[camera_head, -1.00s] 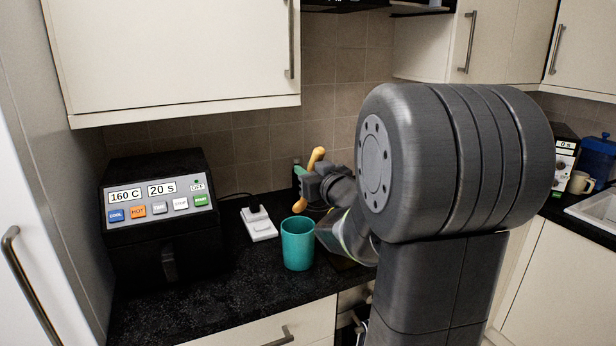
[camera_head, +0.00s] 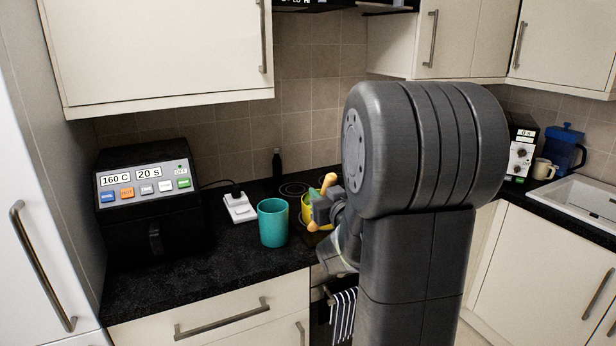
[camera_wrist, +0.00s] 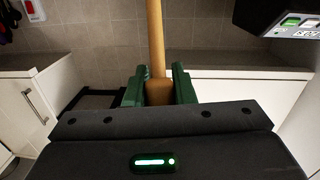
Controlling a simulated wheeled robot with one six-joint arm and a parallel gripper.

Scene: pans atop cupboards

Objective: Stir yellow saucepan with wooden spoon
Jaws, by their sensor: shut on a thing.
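My gripper (camera_head: 325,208) is shut on the wooden spoon (camera_head: 329,182). The spoon is tilted in the head view, with one end above the jaws and the other below. In the wrist view the wooden handle (camera_wrist: 156,40) stands between the green fingers of my gripper (camera_wrist: 158,90). The yellow saucepan (camera_head: 306,208) shows as a small yellow patch on the hob just behind my gripper, mostly hidden. I cannot tell whether the spoon touches it.
A teal cup (camera_head: 273,222) stands left of my gripper near the counter edge. A white socket block (camera_head: 239,207) and a black air fryer (camera_head: 150,200) are farther left. A dark bottle (camera_head: 277,164) stands at the back. The front left counter (camera_head: 190,285) is clear.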

